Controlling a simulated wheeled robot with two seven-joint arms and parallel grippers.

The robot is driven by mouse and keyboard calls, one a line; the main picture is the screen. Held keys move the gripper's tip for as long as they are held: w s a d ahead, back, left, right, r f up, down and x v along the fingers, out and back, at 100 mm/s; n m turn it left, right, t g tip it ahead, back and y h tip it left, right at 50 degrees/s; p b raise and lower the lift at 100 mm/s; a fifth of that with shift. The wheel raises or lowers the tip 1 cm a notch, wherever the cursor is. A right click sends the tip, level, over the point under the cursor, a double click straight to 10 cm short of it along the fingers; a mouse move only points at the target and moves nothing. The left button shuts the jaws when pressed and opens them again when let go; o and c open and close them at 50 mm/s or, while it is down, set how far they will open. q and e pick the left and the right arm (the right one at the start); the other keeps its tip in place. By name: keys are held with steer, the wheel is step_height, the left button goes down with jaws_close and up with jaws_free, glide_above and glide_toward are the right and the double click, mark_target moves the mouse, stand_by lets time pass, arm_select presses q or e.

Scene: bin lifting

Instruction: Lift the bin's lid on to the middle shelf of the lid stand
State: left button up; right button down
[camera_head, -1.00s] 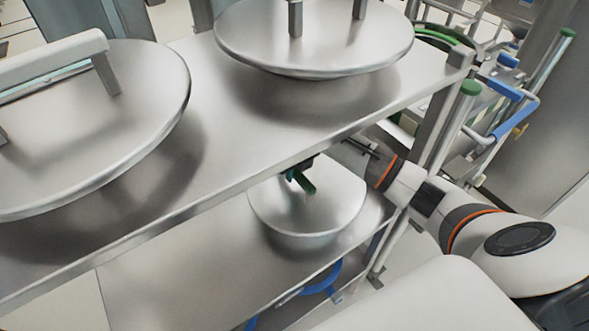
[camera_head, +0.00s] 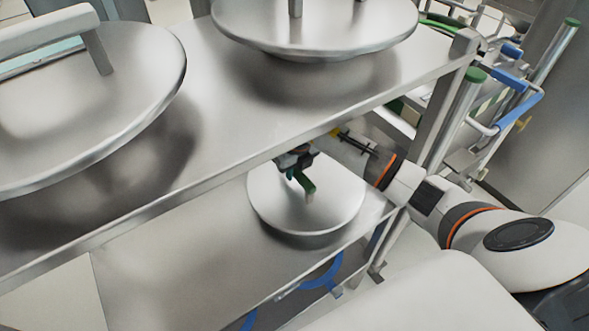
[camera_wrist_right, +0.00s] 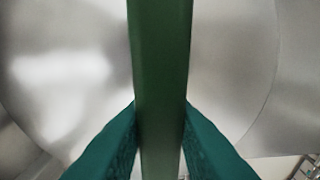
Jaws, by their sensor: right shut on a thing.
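The bin's lid (camera_head: 330,205) is a round, shiny metal disc with a green handle (camera_head: 303,181). It is level beneath the upper shelf's front edge and over the lower shelf (camera_head: 180,270); I cannot tell whether it touches that shelf. My right gripper (camera_head: 296,165) reaches in from the right, under the upper shelf, and is shut on the handle. In the right wrist view the green handle (camera_wrist_right: 162,70) runs between the teal fingers, with the lid's metal top (camera_wrist_right: 60,70) behind. The upper shelf hides part of the gripper. My left gripper is out of view.
The upper shelf (camera_head: 215,140) of the metal stand carries two larger round lids, one at left (camera_head: 100,130) with a pale handle and one at top centre (camera_head: 320,30). A stand post (camera_head: 440,110) is close to my right arm. Blue-handled carts (camera_head: 515,95) stand beyond.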

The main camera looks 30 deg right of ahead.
steer(key=shift+w, duration=0.1)
stand_by(0.5)
steer(key=c, duration=1.2)
jaws_free()
steer(key=shift+r, duration=0.1)
steer(key=shift+o, duration=0.2)
steer(key=shift+s+f, duration=0.25)
steer(key=shift+f, duration=0.05)
steer(key=shift+s+r+b, duration=0.2)
steer(key=shift+r+b, duration=0.2)
steer(key=shift+r, duration=1.6)
steer(key=shift+s+r+b, duration=0.15)
steer(key=shift+r+b, duration=0.25)
steer(key=shift+r, duration=1.55)
